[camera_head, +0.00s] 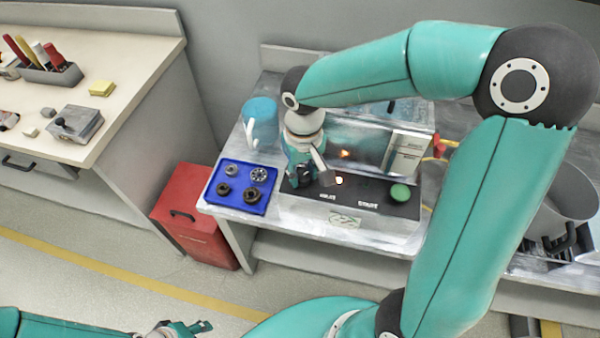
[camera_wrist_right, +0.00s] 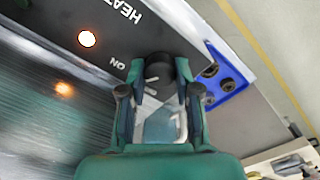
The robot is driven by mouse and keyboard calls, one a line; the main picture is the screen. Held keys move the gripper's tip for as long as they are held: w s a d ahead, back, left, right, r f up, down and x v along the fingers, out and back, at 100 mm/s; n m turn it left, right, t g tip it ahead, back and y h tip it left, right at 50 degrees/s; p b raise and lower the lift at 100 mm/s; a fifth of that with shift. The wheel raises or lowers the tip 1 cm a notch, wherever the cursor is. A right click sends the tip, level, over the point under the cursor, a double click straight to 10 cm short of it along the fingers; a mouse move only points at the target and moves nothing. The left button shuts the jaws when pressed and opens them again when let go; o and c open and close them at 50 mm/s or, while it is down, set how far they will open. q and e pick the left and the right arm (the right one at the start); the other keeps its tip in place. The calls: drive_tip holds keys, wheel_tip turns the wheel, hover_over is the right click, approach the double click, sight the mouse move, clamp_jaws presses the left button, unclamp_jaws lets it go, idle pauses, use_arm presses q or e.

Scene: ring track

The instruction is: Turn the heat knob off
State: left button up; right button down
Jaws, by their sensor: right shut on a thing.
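The heat knob (camera_wrist_right: 160,60) is a dark shape between my right fingertips in the right wrist view, largely covered by them. It sits on the black control panel (camera_head: 345,197), which has HEAT and START labels. My right gripper (camera_head: 302,178) reaches down to the panel's left end and is shut on the knob; it also shows in the right wrist view (camera_wrist_right: 160,80). The knob's pointer is hidden, so its setting cannot be read. The word ON shows beside it. A lamp (camera_head: 339,181) on the panel glows orange-white. My left gripper (camera_head: 190,328) is low at the bottom edge, away from the panel.
A blue tray (camera_head: 226,200) with several dark rings lies just left of the panel. A blue mug (camera_head: 262,120) stands behind it. A green button (camera_head: 400,192) is at the panel's right. A metal box stands behind the panel. A red toolbox (camera_head: 190,225) is on the floor.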

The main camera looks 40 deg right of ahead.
sight(302, 174)
drive_tip(key=n, duration=0.5)
drive_tip(key=shift+w+r+n, duration=0.1)
drive_tip(key=shift+n, duration=0.2)
drive_tip(key=n+p, duration=0.1)
drive_tip(key=n, duration=0.4)
idle(0.4)
drive_tip(key=c, duration=0.8)
unclamp_jaws()
drive_tip(key=shift+r, duration=0.35)
wheel_tip(302, 174, up, 11)
drive_tip(key=shift+r, duration=0.1)
